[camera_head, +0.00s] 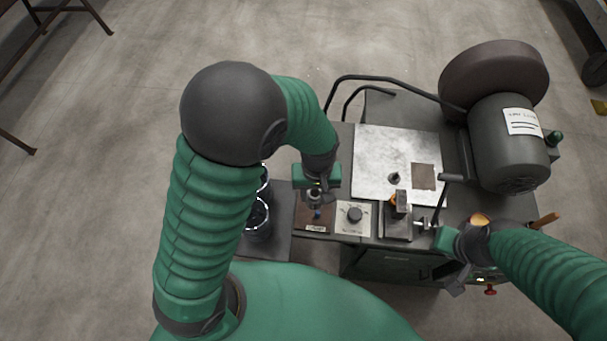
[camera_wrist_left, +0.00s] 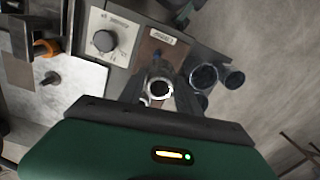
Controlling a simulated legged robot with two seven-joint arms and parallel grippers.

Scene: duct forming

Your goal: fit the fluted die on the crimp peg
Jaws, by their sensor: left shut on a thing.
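My left gripper (camera_head: 315,196) hangs over the brown labelled plate (camera_head: 301,218) at the bench's front. In the left wrist view my left gripper (camera_wrist_left: 160,95) is shut on a grey metal ring-shaped piece, the fluted die (camera_wrist_left: 161,76), with a dark hole facing the camera. The die also shows as a small grey piece in the head view (camera_head: 314,202). A small blue-tinted part, perhaps the crimp peg (camera_head: 317,214), shows just below it; whether they touch I cannot tell. My right gripper (camera_head: 449,262) is at the bench's front right; its fingers are unclear.
A dial panel (camera_head: 353,217) sits right of the brown plate. A vise-like fixture (camera_head: 397,220) and a pale metal sheet (camera_head: 385,150) lie farther right. Dark round cups (camera_head: 257,218) stand left. A motor with a wheel (camera_head: 505,140) fills the back right.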

